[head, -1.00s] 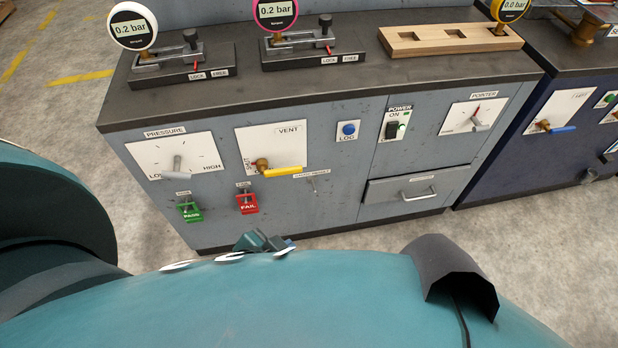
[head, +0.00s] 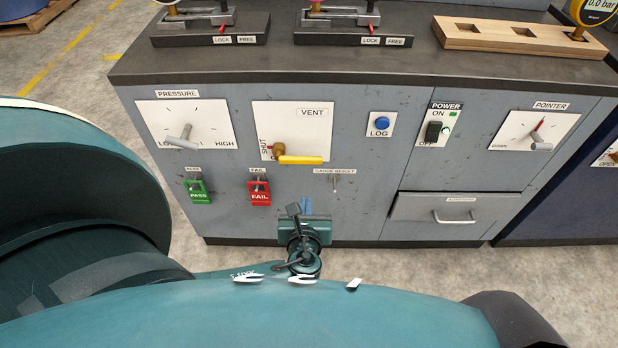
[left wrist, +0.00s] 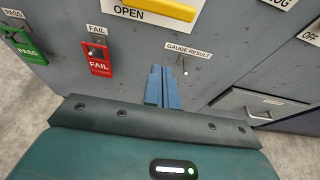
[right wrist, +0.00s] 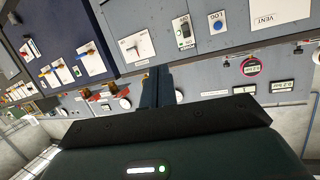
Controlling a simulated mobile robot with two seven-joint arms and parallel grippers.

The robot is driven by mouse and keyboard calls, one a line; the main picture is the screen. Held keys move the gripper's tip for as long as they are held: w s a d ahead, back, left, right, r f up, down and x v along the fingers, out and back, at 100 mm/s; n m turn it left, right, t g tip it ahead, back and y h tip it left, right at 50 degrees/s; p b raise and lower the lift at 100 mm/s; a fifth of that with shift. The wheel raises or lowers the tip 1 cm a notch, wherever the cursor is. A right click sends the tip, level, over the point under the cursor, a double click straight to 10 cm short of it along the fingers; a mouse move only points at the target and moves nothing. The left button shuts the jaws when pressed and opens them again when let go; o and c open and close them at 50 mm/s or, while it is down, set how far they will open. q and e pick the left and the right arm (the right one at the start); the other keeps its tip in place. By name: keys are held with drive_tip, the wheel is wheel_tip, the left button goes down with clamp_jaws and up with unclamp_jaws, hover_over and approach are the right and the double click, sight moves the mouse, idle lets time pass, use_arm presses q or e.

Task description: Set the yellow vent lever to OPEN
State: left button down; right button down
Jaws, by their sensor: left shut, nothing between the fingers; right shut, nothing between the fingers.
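The yellow vent lever (head: 300,160) sits on a brass hub on the white VENT plate (head: 306,128) of the grey cabinet. It lies roughly horizontal, its handle pointing right from the hub. SHUT is written up the plate's left side; the OPEN word is mostly behind the handle in the head view. In the left wrist view the handle (left wrist: 160,8) is cut by the top edge, with OPEN (left wrist: 129,12) readable below it. My left gripper (head: 293,210) is shut and empty, below the lever and apart from it. My right gripper (right wrist: 156,82) is shut and empty, seen only in its wrist view.
The green PASS tag (head: 199,192) and red FAIL tag (head: 260,193) hang below the plate. The GAUGE RESULT peg (head: 335,182) sticks out right of my left gripper. A PRESSURE lever (head: 180,138) is to the left; a LOG button (head: 382,124) and drawer (head: 455,208) are right.

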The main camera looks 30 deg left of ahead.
idle(0.3)
